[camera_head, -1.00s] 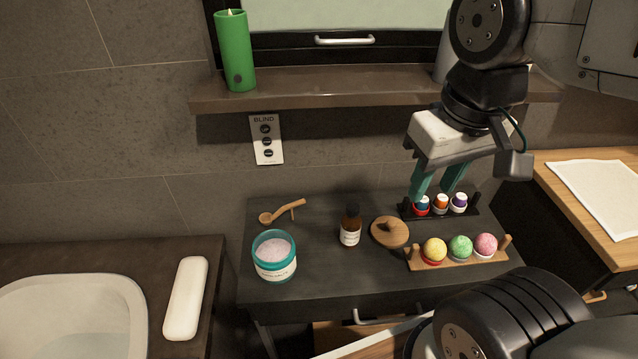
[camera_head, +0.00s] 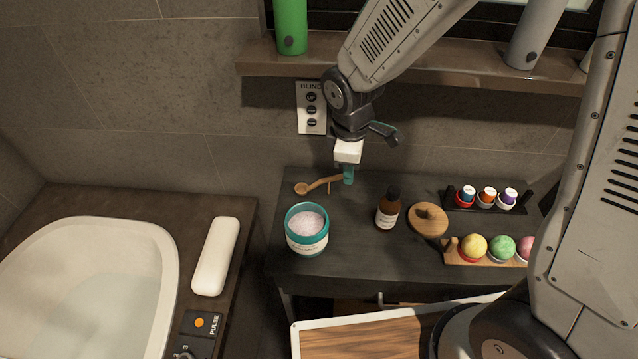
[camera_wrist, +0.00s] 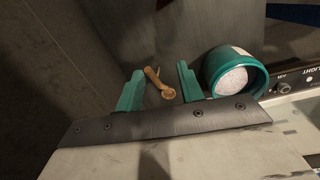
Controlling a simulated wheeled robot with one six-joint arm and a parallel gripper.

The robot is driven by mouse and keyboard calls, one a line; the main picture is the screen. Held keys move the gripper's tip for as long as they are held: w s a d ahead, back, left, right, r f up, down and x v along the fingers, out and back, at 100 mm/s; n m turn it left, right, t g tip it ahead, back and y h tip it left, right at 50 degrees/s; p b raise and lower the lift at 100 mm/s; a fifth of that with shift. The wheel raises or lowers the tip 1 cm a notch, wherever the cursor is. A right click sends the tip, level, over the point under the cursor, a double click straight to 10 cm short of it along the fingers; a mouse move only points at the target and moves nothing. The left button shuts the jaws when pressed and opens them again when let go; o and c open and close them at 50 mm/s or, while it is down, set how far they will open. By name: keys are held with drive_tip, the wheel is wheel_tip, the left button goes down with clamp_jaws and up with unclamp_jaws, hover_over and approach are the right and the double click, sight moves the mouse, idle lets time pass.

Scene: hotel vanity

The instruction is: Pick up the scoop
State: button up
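The wooden scoop (camera_head: 316,186) lies at the back left of the dark vanity top, behind the teal jar of bath salts (camera_head: 306,230). My gripper (camera_head: 347,174) is at the handle end of the scoop, pointing down. In the wrist view, my gripper (camera_wrist: 160,90) has its two teal fingers spread apart, and the scoop (camera_wrist: 160,84) shows in the gap between them. I cannot tell whether either finger touches it. The teal jar (camera_wrist: 234,76) stands just right of the right finger in the wrist view.
A brown bottle (camera_head: 388,208) and a round wooden lid (camera_head: 428,219) stand to the right. Racks of small bottles (camera_head: 487,197) and bath bombs (camera_head: 488,248) are farther right. The shelf (camera_head: 420,68) and wall are close behind. A tub (camera_head: 80,285) is at left.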

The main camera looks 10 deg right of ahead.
sight(337, 176)
drive_tip(key=shift+w+a+f+n+t+y, duration=0.1)
drive_tip(key=shift+w+a+f+n+t, duration=0.15)
drive_tip(key=shift+w+f+n, duration=0.75)
drive_tip(key=shift+w+a+f+m+t+y, duration=0.15)
drive_tip(key=shift+w+a+f, duration=0.25)
drive_tip(key=shift+f, duration=1.45)
drive_tip(key=shift+w+a+f+n+t+y, duration=0.1)
drive_tip(key=shift+w+a+f+n+t, duration=0.15)
drive_tip(key=shift+w+f+n, duration=0.8)
drive_tip(key=shift+s+f+m, duration=0.35)
drive_tip(key=shift+m, duration=0.15)
clamp_jaws()
